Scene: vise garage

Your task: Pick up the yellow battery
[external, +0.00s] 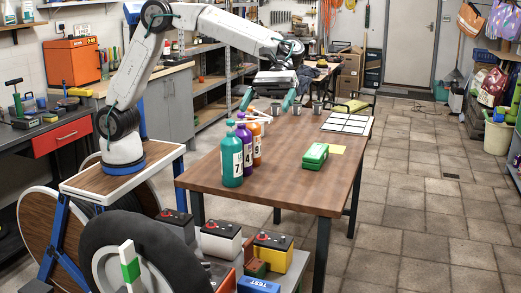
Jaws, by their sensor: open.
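The yellow battery (273,249) has a dark top with red caps and stands low beside the front left of the wooden table, at the right end of a row of batteries. My gripper (268,99) is high above the far left part of the table, well away from the yellow battery. Its two teal fingers point down, apart and empty.
A white battery (222,240) and a dark battery (176,224) stand left of the yellow one; a blue box (258,285) is in front. The wooden table (290,193) carries bottles (232,160), cups and a green box (315,156).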

